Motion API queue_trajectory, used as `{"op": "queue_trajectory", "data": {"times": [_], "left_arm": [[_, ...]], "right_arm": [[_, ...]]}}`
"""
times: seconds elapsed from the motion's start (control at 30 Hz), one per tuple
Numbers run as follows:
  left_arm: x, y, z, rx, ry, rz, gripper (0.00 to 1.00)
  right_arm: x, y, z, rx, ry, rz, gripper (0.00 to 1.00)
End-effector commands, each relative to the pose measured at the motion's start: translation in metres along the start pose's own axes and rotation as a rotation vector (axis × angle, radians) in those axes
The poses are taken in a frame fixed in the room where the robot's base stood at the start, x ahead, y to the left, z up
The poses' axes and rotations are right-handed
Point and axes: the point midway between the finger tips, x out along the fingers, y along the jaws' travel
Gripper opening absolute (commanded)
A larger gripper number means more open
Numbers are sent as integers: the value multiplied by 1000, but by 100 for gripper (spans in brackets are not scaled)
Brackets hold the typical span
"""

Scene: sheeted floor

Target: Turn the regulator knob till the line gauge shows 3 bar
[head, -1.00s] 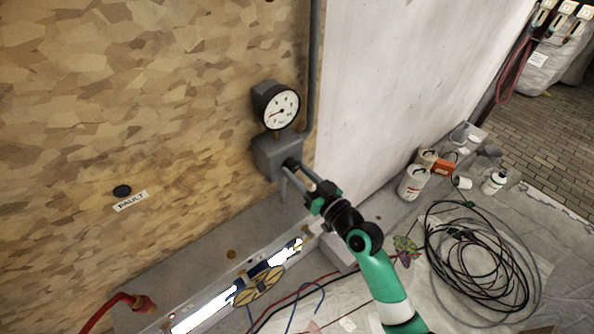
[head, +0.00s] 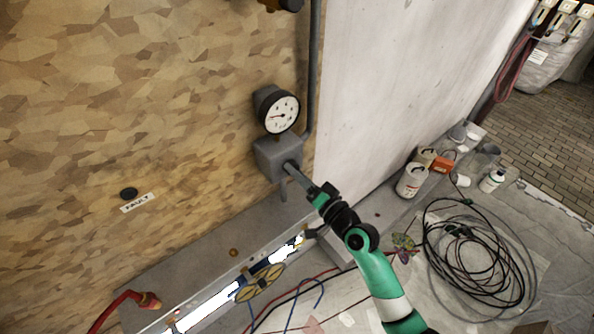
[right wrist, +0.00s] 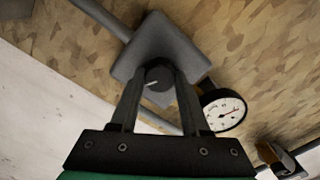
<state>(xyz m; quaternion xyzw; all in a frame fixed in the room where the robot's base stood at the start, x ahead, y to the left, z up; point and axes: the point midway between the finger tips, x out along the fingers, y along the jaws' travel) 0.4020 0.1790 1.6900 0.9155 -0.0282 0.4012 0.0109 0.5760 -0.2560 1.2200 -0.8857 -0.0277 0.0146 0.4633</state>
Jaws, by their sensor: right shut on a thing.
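The regulator (head: 278,155) is a grey block on the wood-board wall, below the round white line gauge (head: 281,113). The gauge's dark needle points to the left in the head view; its figures are too small to read. The gauge also shows in the right wrist view (right wrist: 225,113), turned. The dark regulator knob (right wrist: 158,75) has a pale mark and sits on the block's front. My right gripper (right wrist: 156,84) is shut on the knob, one finger on each side. In the head view its fingers (head: 290,169) reach the knob and hide most of it. My left gripper is not in view.
A grey pipe (head: 315,60) runs up beside the gauge. A black button (head: 129,193) sits above a FAULT label (head: 138,202). A metal rail (head: 205,307) and a red hose (head: 118,305) lie below. Coiled black cable (head: 475,250) and several containers stand on the right.

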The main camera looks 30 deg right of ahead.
Motion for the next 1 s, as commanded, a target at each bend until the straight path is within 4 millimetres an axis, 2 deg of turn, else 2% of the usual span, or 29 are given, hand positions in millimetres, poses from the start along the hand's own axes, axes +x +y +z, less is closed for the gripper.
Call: {"op": "queue_trajectory", "data": {"times": [0.3,0.77,0.8,0.93,1.0], "left_arm": [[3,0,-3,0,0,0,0],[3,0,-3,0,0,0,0],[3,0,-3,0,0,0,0],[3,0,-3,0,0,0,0],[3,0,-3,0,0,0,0]], "right_arm": [[0,-1,-1,106,1,-1,0],[0,0,0,119,1,-1,0],[0,0,0,118,1,-1,50],[0,0,0,118,1,-1,73],[0,0,0,118,1,-1,76]]}}
